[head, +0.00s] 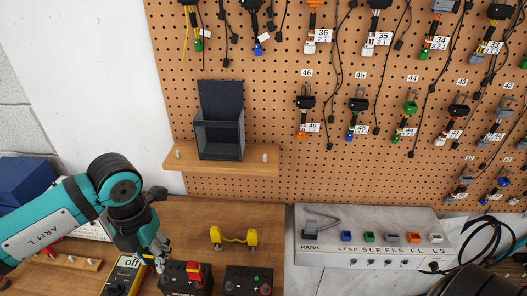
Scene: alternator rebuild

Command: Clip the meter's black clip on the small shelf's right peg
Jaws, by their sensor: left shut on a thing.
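The small wooden shelf (222,168) is fixed to the pegboard, with a short pale right peg (264,157) and a left peg (178,154). Both pegs look bare. The yellow meter (125,275), its display reading "off", lies on the bench at the lower left. My left gripper (159,263) points down between the meter and a dark battery (187,285). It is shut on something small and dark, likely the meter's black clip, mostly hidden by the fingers. A red clip (193,271) stands on top of the battery. My right gripper is out of view.
A dark open bin (219,139) stands on the shelf between the pegs. A second dark box (249,281) and a yellow handle-like part (233,237) are on the bench. A grey panel (370,250) with coloured connectors is at right. Wired parts hang on the pegboard (270,110).

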